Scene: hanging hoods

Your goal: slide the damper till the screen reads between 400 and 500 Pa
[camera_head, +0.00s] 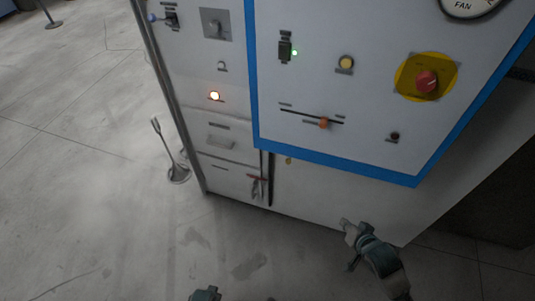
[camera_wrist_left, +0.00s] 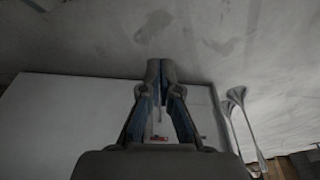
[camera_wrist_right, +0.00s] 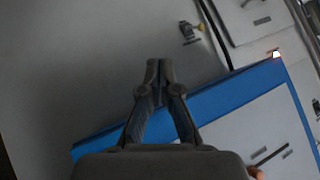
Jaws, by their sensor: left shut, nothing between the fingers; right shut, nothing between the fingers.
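The damper slider is an orange knob (camera_head: 323,123) on a dark slanted slot (camera_head: 300,115) in the blue-framed panel, right of the slot's middle. The knob also shows at the bottom edge of the right wrist view (camera_wrist_right: 256,172). My right gripper (camera_head: 346,227) is shut and empty, below the panel's lower edge and apart from the knob. In its wrist view the closed fingertips (camera_wrist_right: 160,65) lie over the grey cabinet front. My left gripper (camera_head: 205,293) barely shows at the bottom edge; its wrist view shows shut, empty fingers (camera_wrist_left: 160,66). No pressure screen is readable in view.
A red emergency button (camera_head: 427,82) on yellow, a yellow button (camera_head: 346,62) and a green light (camera_head: 295,53) share the panel. A FAN dial (camera_head: 470,5) is cut off at the top. A lit orange lamp (camera_head: 214,96) is left.

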